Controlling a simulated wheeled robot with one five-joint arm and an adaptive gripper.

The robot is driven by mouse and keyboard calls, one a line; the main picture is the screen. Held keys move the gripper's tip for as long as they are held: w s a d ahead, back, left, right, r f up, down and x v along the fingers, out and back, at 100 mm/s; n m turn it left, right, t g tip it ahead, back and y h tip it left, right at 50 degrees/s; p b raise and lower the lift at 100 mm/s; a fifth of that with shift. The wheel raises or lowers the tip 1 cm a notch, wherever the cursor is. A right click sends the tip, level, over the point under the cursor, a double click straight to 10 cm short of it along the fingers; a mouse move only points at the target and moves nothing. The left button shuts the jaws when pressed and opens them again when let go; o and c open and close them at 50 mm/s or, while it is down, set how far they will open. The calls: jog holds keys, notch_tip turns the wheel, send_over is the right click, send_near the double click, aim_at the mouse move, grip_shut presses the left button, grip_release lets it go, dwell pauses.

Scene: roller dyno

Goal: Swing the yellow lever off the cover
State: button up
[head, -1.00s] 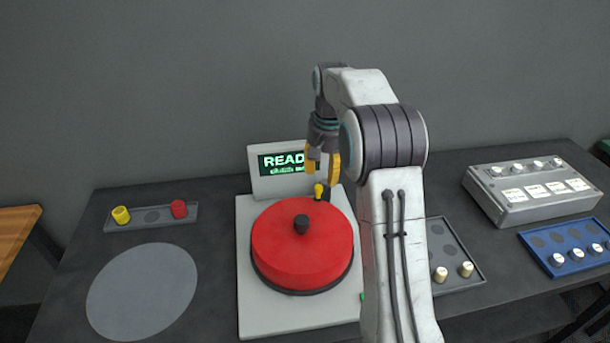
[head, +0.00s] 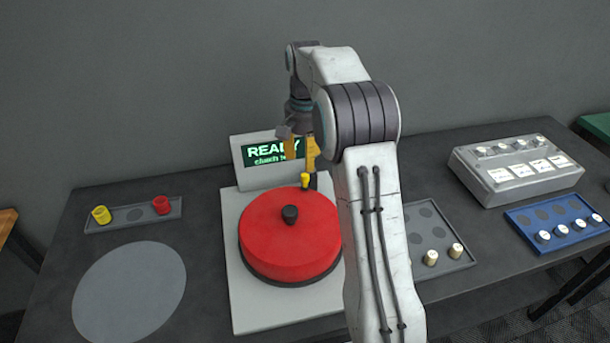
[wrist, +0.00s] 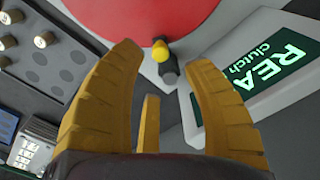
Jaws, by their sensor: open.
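The yellow lever (head: 305,180) stands at the cover's back right edge. In the wrist view the yellow lever tip (wrist: 161,51) lies against the edge of the red cover (wrist: 150,12), beside a dark post. My gripper (head: 301,160) is open and empty, with yellow fingers pointing down just above and behind the lever. In the wrist view, the lever shows ahead between the spread fingers (wrist: 165,85), apart from them.
A screen (head: 268,160) reading "READY" stands close behind the gripper. A tray with a yellow and a red peg (head: 135,214) and a grey disc (head: 130,292) are left. A peg tray (head: 440,240), a blue tray (head: 560,222) and a grey box (head: 515,172) are right.

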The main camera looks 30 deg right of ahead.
aim_at(305, 175)
jog(key=shift+f, duration=3.1)
jog(key=shift+c, duration=0.2)
grip_shut()
